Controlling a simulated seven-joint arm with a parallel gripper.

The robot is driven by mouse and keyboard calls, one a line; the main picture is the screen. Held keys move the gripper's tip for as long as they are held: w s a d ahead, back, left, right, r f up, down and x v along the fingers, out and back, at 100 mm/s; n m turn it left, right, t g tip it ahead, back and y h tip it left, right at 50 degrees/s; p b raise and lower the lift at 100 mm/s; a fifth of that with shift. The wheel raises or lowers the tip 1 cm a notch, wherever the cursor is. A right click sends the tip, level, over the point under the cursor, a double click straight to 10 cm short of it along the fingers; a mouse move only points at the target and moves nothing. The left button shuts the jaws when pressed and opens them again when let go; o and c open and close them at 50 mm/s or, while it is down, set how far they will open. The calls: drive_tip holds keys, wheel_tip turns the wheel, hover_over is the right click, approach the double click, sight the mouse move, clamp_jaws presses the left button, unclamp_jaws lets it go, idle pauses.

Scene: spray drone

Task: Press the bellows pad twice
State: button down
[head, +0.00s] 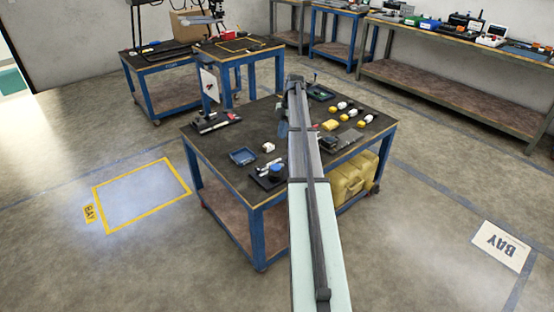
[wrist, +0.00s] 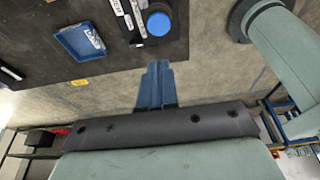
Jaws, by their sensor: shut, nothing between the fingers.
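A round blue pad, which looks like the bellows pad (head: 276,169), sits on a dark base with white labels near the front edge of the table. In the wrist view the blue pad (wrist: 159,23) shows at the top, just beyond the fingertips in the picture. My gripper (wrist: 158,66) is shut and empty, its blue-grey fingers together. It is apart from the pad, with bare floor showing behind the fingers. In the head view my arm hides most of the gripper and part of the table.
Several yellow, white and black items (head: 347,114) stand at the table's right. The dark tabletop (head: 220,142) is bare at the left front.

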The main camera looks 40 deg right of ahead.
idle(0.3)
approach(276, 166)
drive_tip(key=x, duration=0.5)
drive_tip(key=shift+a+f, duration=0.1)
drive_tip(key=shift+a, duration=0.35)
drive_tip(key=shift+f, duration=0.6)
drive_tip(key=shift+f, duration=1.05)
drive_tip(key=shift+s, duration=0.1)
drive_tip(key=a+v, duration=0.1)
drive_tip(key=v, duration=1.3)
drive_tip(key=shift+r, duration=0.25)
